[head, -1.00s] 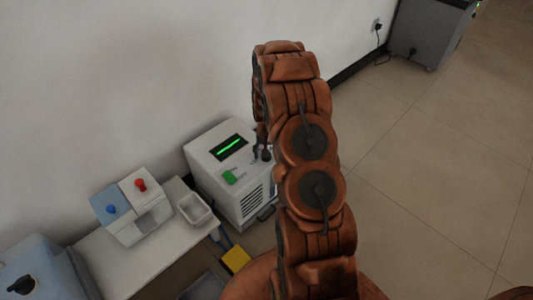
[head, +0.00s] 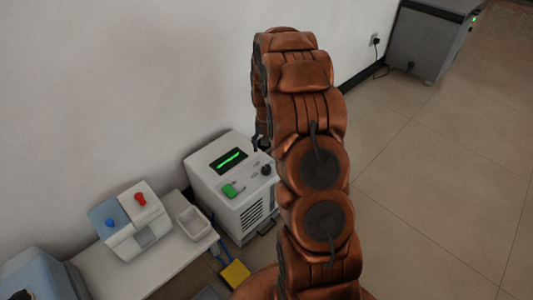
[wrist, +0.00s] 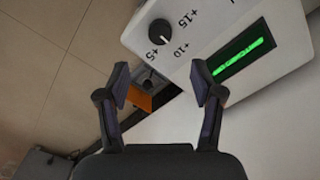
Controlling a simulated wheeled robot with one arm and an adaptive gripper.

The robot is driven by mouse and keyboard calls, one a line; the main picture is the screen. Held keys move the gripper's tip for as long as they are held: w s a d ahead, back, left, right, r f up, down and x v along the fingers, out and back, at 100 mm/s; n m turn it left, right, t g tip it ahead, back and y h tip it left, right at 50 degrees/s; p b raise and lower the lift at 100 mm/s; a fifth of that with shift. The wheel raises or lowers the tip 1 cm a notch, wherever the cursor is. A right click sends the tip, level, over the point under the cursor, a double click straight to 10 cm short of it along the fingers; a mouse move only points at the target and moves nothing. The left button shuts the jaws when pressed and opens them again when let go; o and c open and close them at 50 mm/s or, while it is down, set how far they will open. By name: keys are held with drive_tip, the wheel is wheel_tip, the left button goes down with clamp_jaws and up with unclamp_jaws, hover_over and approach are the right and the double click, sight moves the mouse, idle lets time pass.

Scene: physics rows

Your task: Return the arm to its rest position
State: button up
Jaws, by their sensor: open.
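My arm (head: 315,165) rises up through the middle of the head view and bends over at the top. My gripper (wrist: 162,85) is open and empty in the wrist view, its two dark fingers spread apart. In the head view, only a dark part of it shows behind the arm. It hangs over the back of a white machine (head: 205,182) and looks apart from it. The machine has a lit green display (head: 229,160), a green switch (head: 230,190) and a black knob (head: 266,170). The knob (wrist: 160,32) is marked +5, +10, +15 in the wrist view.
A white table (head: 165,268) at lower left bears a blue-and-white box (head: 128,222) with red and blue knobs, and a small tray (head: 193,222). A yellow object (head: 235,273) lies low beside the machine. A grey cabinet (head: 430,40) stands far right. The tiled floor (head: 440,180) is clear.

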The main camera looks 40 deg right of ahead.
drive_tip(key=shift+r, duration=0.2)
idle(0.4)
drive_tip(key=s+a+r+n+p, duration=0.1)
drive_tip(key=s+a+r+p, duration=0.35)
drive_tip(key=r, duration=0.55)
drive_tip(key=s+a+r+n+p, duration=0.1)
drive_tip(key=s+a+r+p, duration=0.2)
drive_tip(key=a+r+p, duration=0.45)
drive_tip(key=s+a+r+n+p, duration=0.1)
drive_tip(key=s+a+r+p, duration=0.25)
drive_tip(key=r, duration=0.75)
drive_tip(key=s+a+r+n+g+p, duration=0.1)
drive_tip(key=s+a+r+n+p, duration=0.1)
drive_tip(key=s+a+r+p, duration=0.3)
drive_tip(key=s+a+r+n+p, duration=0.2)
drive_tip(key=s+a+r+p, duration=0.3)
drive_tip(key=s+r+p, duration=0.6)
drive_tip(key=s+r, duration=0.6)
drive_tip(key=s, duration=0.2)
drive_tip(key=shift+r+g, duration=0.3)
drive_tip(key=shift+g, duration=0.1)
